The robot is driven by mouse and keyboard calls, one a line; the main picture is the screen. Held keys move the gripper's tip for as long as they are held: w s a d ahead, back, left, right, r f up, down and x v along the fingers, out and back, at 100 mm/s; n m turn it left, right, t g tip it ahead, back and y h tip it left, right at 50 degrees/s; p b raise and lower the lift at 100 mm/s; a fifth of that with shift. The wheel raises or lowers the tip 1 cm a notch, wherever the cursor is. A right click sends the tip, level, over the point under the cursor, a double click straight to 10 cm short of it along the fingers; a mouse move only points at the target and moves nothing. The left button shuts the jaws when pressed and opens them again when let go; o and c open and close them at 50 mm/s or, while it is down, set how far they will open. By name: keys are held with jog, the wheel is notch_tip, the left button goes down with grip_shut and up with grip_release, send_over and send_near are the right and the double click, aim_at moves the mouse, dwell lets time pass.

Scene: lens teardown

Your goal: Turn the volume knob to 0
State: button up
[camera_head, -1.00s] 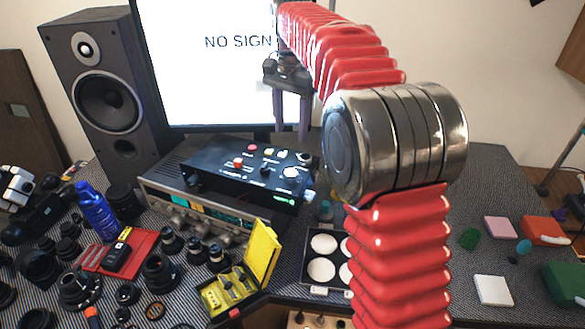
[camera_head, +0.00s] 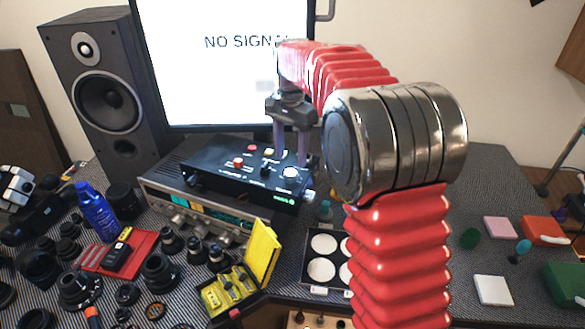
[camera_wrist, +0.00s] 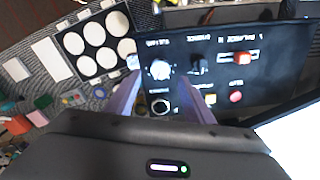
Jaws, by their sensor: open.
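The black control box (camera_head: 225,176) sits on top of a silver stereo receiver, below the monitor. A white round knob (camera_head: 290,172) is near its right end, with a black knob (camera_head: 265,170) to the left. The wrist view shows the white knob (camera_wrist: 160,70) just beyond and between my fingertips, with the black knob (camera_wrist: 199,63) to its right. The lettering is too blurred to tell surely which is the volume knob. My gripper (camera_head: 291,155) is open, pointing down over the box's right end, behind the white knob. It also shows in the wrist view (camera_wrist: 168,84), holding nothing.
A red button (camera_head: 252,147), a red switch (camera_head: 238,162) and a yellow button (camera_head: 269,152) share the panel. The monitor (camera_head: 215,60) stands close behind my gripper. The receiver (camera_head: 160,195) lies underneath. A yellow case (camera_head: 262,252) and a black tray (camera_head: 310,285) are in front.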

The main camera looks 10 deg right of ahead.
aim_at(292, 172)
jog(key=shift+f, duration=2.8)
jog(key=c, duration=1)
jog(key=shift+d, duration=0.25)
jog(key=shift+c, duration=0.2)
jog(key=shift+a, duration=0.1)
